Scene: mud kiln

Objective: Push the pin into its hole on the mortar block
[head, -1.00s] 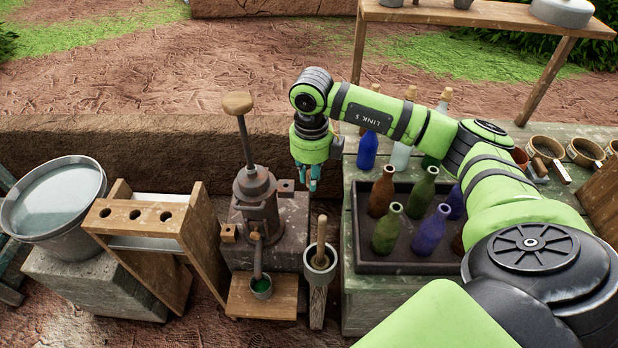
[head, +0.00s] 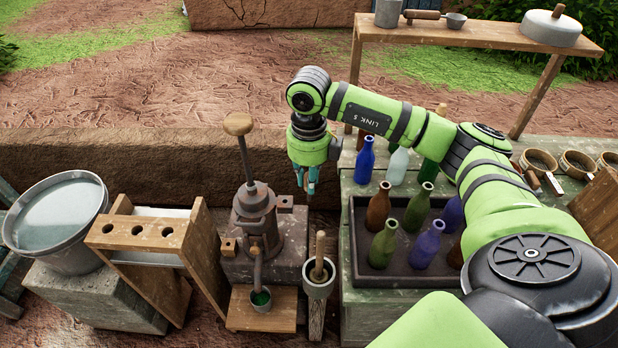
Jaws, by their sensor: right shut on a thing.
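My right gripper (head: 308,188) points down just behind and to the right of the iron hand press. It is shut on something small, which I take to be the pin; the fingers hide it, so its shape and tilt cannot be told. The stone block (head: 292,240) under the press, which I take to be the mortar block, is left of and in front of the gripper. A small metal lug (head: 285,203) shows at its upper right, close to the fingers. I cannot make out the pin's hole. My left gripper is not in view.
The iron press (head: 255,212) has a tall wooden-topped handle. A wooden rack (head: 140,232) and a water tub (head: 60,215) are left.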

